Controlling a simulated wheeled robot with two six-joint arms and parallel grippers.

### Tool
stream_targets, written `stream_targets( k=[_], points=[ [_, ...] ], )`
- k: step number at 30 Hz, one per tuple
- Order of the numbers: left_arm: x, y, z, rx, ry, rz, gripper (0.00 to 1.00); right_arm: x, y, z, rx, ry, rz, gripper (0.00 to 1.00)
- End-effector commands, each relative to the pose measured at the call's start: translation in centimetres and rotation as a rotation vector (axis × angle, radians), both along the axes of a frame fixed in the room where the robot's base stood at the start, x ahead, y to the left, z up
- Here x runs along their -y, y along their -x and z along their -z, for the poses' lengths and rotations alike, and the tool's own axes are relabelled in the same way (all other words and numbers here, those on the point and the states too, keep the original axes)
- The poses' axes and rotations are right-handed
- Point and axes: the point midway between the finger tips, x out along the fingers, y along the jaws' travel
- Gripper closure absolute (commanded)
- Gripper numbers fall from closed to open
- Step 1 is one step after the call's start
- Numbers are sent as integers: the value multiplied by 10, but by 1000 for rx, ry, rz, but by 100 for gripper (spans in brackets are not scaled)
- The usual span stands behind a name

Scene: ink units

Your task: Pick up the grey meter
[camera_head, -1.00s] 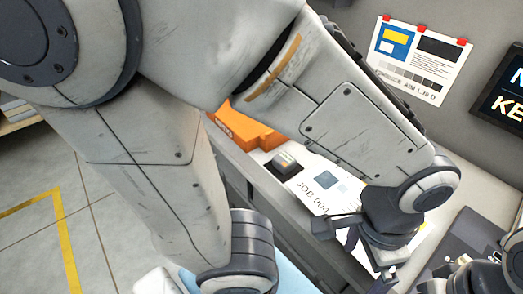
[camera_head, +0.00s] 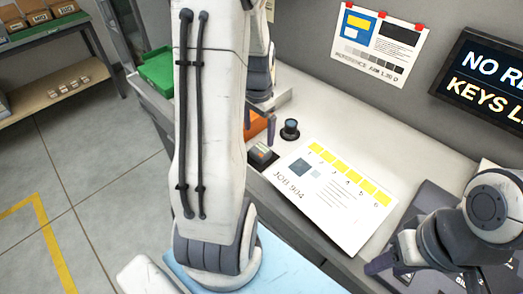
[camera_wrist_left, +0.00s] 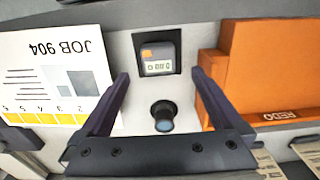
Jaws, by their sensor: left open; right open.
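The grey meter (camera_head: 262,153) is a small box with a display and an orange patch, sitting on a dark square pad on the bench. In the left wrist view the meter (camera_wrist_left: 158,66) is just beyond my left gripper's fingertips, roughly centred between them. My left gripper (camera_wrist_left: 161,78) is open and empty; in the head view my left gripper (camera_head: 261,121) is partly hidden by my arm, above the bench beside the meter. A dark round piece with a bluish top (camera_wrist_left: 163,115) stands between the fingers, nearer the palm. My right gripper (camera_head: 392,256) is open at the lower right.
An orange REDO bin (camera_wrist_left: 275,75) stands beside the meter. The JOB 904 sheet (camera_wrist_left: 50,75) with yellow squares lies on its other side. A green bin (camera_head: 157,70) is at the far end. The bench behind the sheet (camera_head: 345,125) is clear.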

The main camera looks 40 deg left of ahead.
Motion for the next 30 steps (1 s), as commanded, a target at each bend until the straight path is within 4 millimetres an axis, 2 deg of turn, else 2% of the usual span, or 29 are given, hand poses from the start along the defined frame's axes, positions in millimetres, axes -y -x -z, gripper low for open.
stream_targets(
  k=[3,11,19,23,29,30],
  points=[
    [2,1,20,-5,4,1,0,0,0,-2,0,0,0,50],
    [3,0,41,-4,3,2,0,0,0,-5,0,0,0,50],
    [4,-3,78,-4,3,0,0,0,0,-14,0,0,0,50],
    [4,-3,86,-1,1,0,0,0,0,-15,0,0,0,50],
    [4,-4,86,0,0,0,0,0,0,-14,0,0,0,50],
    [4,-4,86,0,0,0,12,0,0,-14,0,0,0,50]
  ],
)
